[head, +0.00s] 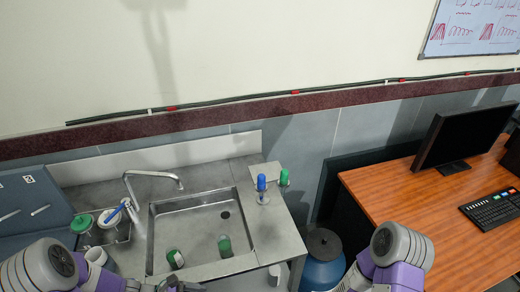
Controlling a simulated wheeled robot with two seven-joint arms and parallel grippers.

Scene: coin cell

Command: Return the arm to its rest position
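My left arm comes in at the bottom left. A dark part that looks like my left gripper (180,287) shows at the bottom edge, below the sink; its fingers are cut off, so I cannot tell whether it is open or shut. My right arm (402,245) shows at the bottom right, in front of the wooden desk.
The steel counter holds a sink (200,218) with two green-capped bottles (225,246) (175,259) in it. A tap (150,174) stands behind. A blue bin (322,268) is between counter and desk (440,215), which carries a monitor (465,135) and keyboard (490,209).

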